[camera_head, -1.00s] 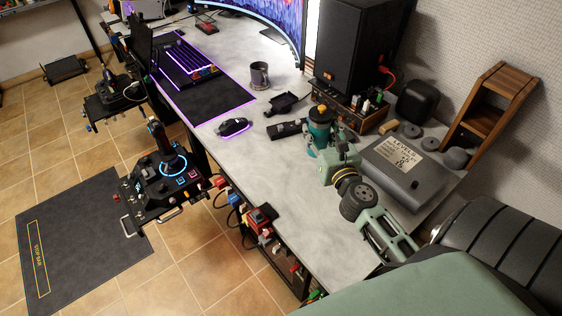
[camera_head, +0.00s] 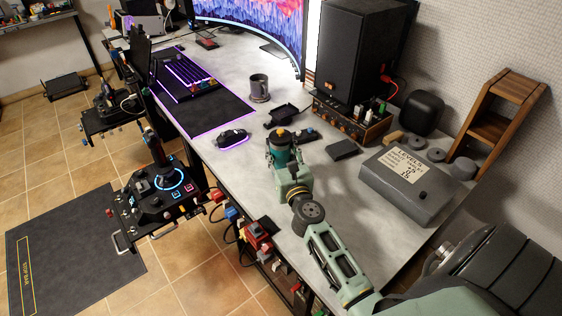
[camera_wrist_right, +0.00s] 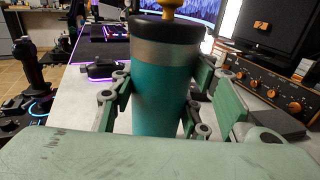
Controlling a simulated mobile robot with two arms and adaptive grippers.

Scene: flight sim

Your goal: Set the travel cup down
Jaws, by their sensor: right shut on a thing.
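The travel cup (camera_head: 279,153) is teal with a metal band, a dark lid and a gold-coloured knob on top. My right gripper (camera_head: 281,162) is shut around its body and holds it upright over the grey desk (camera_head: 245,182), right of the mouse. In the right wrist view the cup (camera_wrist_right: 163,85) fills the middle, between the fingers of the gripper (camera_wrist_right: 158,100). Its base is hidden, so I cannot tell whether it touches the desk. My left gripper is out of view.
A mouse (camera_head: 231,137), a dark mug (camera_head: 259,86) and a black tray (camera_head: 287,114) stand around the cup. A grey levels box (camera_head: 408,187) and a small black box (camera_head: 342,149) are to the right. A joystick panel (camera_head: 158,190) stands off the desk's left edge. Bare desk lies left of my arm.

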